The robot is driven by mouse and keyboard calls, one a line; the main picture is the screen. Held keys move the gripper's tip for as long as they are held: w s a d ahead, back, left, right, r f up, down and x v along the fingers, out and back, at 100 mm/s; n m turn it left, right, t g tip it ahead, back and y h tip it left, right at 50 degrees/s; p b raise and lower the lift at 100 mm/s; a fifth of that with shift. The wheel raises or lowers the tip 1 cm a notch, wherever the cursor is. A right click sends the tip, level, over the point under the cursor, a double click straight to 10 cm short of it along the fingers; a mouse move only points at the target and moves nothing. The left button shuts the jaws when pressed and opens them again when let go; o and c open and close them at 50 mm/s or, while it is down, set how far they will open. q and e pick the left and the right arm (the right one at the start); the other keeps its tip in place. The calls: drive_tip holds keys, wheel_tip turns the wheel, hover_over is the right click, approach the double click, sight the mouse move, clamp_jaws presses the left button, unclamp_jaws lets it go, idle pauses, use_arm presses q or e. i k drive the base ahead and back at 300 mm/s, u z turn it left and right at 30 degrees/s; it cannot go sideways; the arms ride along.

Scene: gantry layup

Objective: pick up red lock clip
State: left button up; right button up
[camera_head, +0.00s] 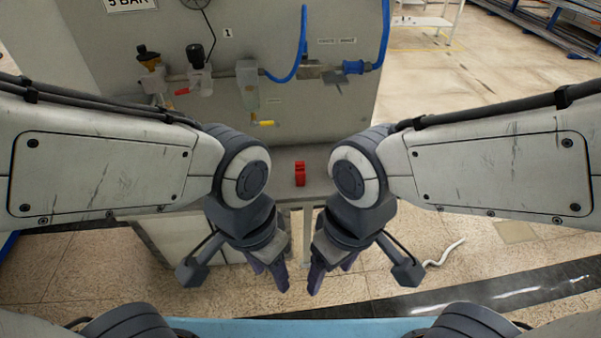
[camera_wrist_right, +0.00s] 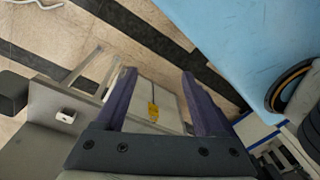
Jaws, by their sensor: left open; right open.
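The red lock clip (camera_head: 299,173) stands on a grey ledge in front of the grey panel, in the middle of the head view between my two wrists. My left gripper (camera_head: 269,277) is open and empty, pointing down, nearer to me than the clip and lower in the picture. My right gripper (camera_head: 331,279) is open and empty, also pointing down on the near side of the ledge. In the right wrist view the right gripper's two purple fingers (camera_wrist_right: 158,92) are spread with nothing held between them. The clip is not visible in that view.
The grey panel (camera_head: 330,110) behind carries a filter unit (camera_head: 198,80), a yellow-handled valve (camera_head: 247,90) and a blue hose (camera_head: 384,35). A white hose piece (camera_head: 444,252) lies on the tiled floor. A light blue surface (camera_head: 300,330) is at the near edge.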

sight(299, 174)
drive_tip(key=k, duration=0.55)
drive_tip(key=u, duration=0.6)
drive_tip(key=i, duration=1.35)
drive_tip(key=z, duration=0.45)
